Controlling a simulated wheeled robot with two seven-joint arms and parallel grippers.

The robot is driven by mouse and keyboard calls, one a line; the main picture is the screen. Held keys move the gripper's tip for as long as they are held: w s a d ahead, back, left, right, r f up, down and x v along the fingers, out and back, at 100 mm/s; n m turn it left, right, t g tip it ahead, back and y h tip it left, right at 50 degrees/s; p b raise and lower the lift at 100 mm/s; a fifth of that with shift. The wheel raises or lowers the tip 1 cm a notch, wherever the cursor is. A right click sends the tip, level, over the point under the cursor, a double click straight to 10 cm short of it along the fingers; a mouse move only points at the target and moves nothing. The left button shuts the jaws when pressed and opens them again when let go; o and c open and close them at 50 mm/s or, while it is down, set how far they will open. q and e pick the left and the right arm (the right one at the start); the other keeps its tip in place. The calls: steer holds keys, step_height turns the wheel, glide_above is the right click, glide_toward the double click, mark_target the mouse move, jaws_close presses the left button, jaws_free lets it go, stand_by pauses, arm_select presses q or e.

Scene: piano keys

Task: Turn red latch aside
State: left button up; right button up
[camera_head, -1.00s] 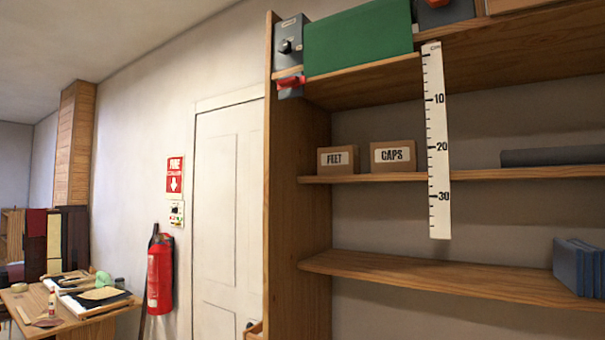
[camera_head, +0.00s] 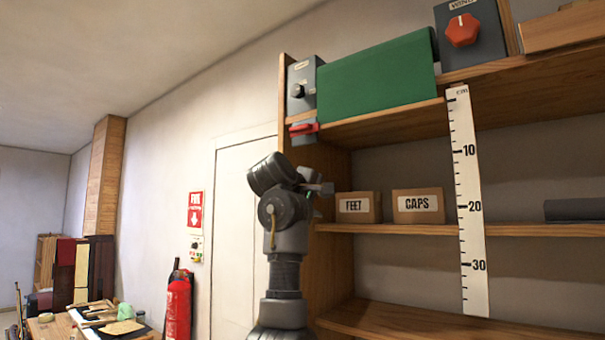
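The red latch (camera_head: 304,128) is a small red bar on a grey block at the left end of the shelf unit, under a grey box with a black knob (camera_head: 299,91). It lies roughly level across the block. My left arm rises from the bottom of the picture, in front of the door and shelf side. My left gripper (camera_head: 322,188) is below the latch and apart from it in the picture. It is small and partly hidden by my own wrist, so its opening does not show clearly. My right gripper is not in view.
A green panel (camera_head: 378,75) stands on the upper shelf beside the knob box. A grey box with a red knob (camera_head: 463,31) is to its right. Boxes marked FEET (camera_head: 358,207) and CAPS (camera_head: 418,206) and a hanging ruler (camera_head: 467,200) are lower down.

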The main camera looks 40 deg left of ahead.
mark_target(298, 127)
arm_select(q)
steer(key=s+a+r+n+t+h, duration=0.1)
steer(key=s+r+n+t, duration=0.15)
steer(key=s+r, duration=1.45)
steer(key=shift+t, duration=0.25)
steer(key=w+p, duration=0.2)
steer(key=w, duration=0.1)
steer(key=w+r+p, duration=0.1)
steer(key=w+p, duration=0.1)
steer(key=w, duration=0.2)
steer(key=w+p, duration=0.3)
steer(key=w, duration=0.1)
steer(key=shift+w+a+r, duration=0.25)
steer(key=shift+a+r, duration=0.05)
steer(key=shift+a, duration=0.05)
steer(key=shift+w+f+p, duration=0.1)
steer(key=shift+w+p, duration=0.2)
steer(key=shift+w, duration=0.05)
